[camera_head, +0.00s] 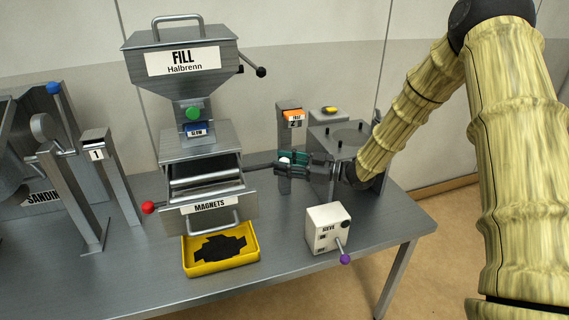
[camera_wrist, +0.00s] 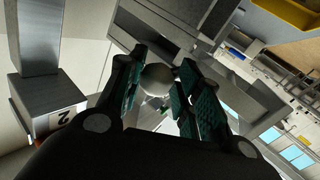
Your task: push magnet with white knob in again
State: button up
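The white knob (camera_head: 284,160) sits at the right end of a dark rod (camera_head: 258,166) that sticks out of the right side of the grey MAGNETS unit (camera_head: 214,206). My gripper (camera_head: 291,164) is at the knob, coming from the right. In the wrist view the round knob (camera_wrist: 157,78) shows between the green-padded fingers (camera_wrist: 165,88). The fingers stand apart, with a visible gap on the knob's right side. The left pad is close to the knob; contact cannot be told. The rod behind the knob is mostly hidden in the wrist view.
A yellow tray (camera_head: 248,262) with dark material stands before the unit. A white box (camera_head: 327,229) with a purple-tipped lever is at front right. Posts with an orange top (camera_head: 290,112) and a yellow button (camera_head: 329,109) stand behind my gripper. A red knob (camera_head: 148,207) is on the left.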

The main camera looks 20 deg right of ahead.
aim_at(258, 168)
grip_shut()
jog(key=a+b, duration=0.1)
jog(key=a, duration=0.7)
jog(key=shift+s+a, duration=0.15)
jog(key=shift+s, duration=0.05)
jog(key=o, duration=0.9)
grip_release()
jog(key=shift+a, duration=0.15)
jog(key=shift+c, duration=0.2)
jog(key=v, duration=1.2)
jog(key=shift+w+f, duration=0.1)
